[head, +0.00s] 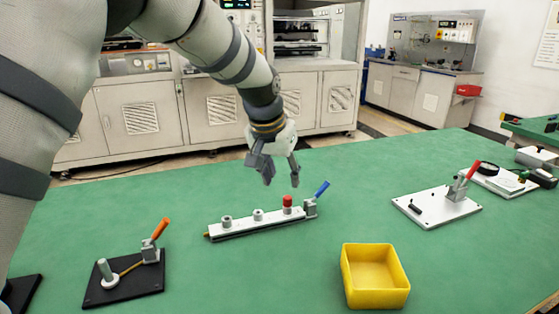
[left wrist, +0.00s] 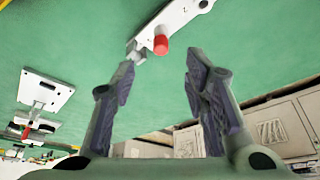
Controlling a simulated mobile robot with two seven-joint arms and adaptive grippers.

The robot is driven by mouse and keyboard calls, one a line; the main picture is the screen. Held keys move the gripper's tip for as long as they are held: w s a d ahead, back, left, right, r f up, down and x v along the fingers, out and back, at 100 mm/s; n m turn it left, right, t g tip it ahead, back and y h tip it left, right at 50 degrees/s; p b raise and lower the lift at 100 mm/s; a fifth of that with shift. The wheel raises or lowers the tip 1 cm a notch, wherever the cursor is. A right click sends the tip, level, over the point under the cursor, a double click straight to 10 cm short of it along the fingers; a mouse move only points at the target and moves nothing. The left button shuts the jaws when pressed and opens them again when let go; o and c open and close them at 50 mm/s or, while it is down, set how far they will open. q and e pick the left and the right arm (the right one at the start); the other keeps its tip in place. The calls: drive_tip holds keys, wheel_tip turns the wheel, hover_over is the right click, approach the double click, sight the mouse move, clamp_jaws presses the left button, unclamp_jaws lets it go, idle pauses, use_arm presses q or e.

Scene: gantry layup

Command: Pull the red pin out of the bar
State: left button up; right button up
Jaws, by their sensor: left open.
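The red pin (head: 287,201) stands upright in the right part of the pale bar (head: 240,224), which lies on the green table. In the left wrist view the red pin (left wrist: 160,45) shows just beyond the fingertips, at the end of the bar (left wrist: 178,12). My left gripper (head: 281,182) hangs above the table with its fingers spread, a little above and behind the pin. It is open and empty, and the pin is not between the fingers. It also shows in the left wrist view (left wrist: 158,75). My right gripper is in neither view.
A clamp with a blue handle (head: 321,188) stands at the bar's right end. A yellow bin (head: 374,275) is in front right. A black plate (head: 125,284) with an orange-handled clamp is at left. A white plate (head: 437,208) with a red-handled clamp is at right.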

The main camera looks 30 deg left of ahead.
sight(287, 198)
use_arm(q)
drive_tip(key=b+x, duration=0.1)
drive_tip(key=x, duration=0.8)
clamp_jaws()
